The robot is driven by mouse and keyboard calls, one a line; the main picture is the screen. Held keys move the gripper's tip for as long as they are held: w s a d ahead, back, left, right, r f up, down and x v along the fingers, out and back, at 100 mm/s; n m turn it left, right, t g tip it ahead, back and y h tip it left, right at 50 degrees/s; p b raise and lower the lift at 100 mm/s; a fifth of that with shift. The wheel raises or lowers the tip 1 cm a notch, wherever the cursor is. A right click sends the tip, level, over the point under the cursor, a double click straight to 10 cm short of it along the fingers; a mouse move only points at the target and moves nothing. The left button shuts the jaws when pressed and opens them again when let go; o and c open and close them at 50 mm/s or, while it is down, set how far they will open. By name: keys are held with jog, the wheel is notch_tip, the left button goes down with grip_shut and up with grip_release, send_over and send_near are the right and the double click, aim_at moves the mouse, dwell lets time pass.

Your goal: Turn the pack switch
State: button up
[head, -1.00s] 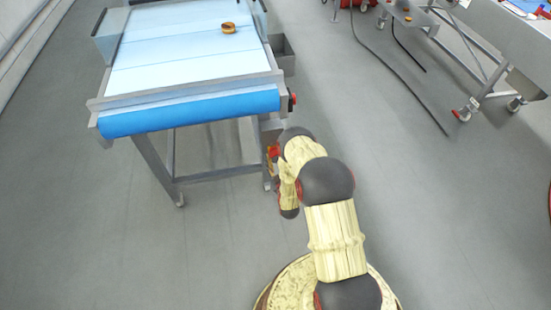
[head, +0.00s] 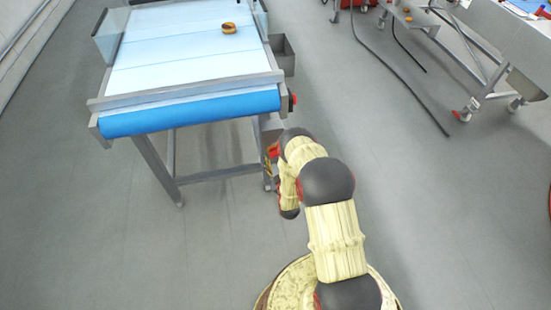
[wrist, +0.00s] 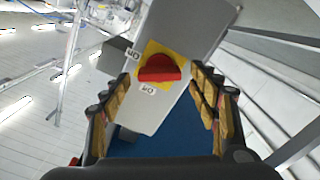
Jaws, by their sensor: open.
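The pack switch (wrist: 160,68) shows in the wrist view as a red knob on a yellow plate (wrist: 158,54), fixed to a grey box (wrist: 190,32). Its red grip lies roughly level across the picture. Two small white labels sit by the plate, too small to read surely. My gripper (wrist: 160,76) is open, with one finger to the left of the knob and one to the right, both apart from it. In the head view my arm is beside the conveyor's near right leg, and the gripper and switch are mostly hidden there.
The conveyor (head: 190,116) with a blue front roller stands at left, with an orange-brown ring (head: 229,28) on its belt. A red button (head: 293,99) is on its right corner. Another machine stands at upper right, with dark cables (head: 393,62) on the floor. The floor between is clear.

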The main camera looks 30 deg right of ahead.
jog(key=v, duration=1.2)
jog(key=shift+c, duration=0.2)
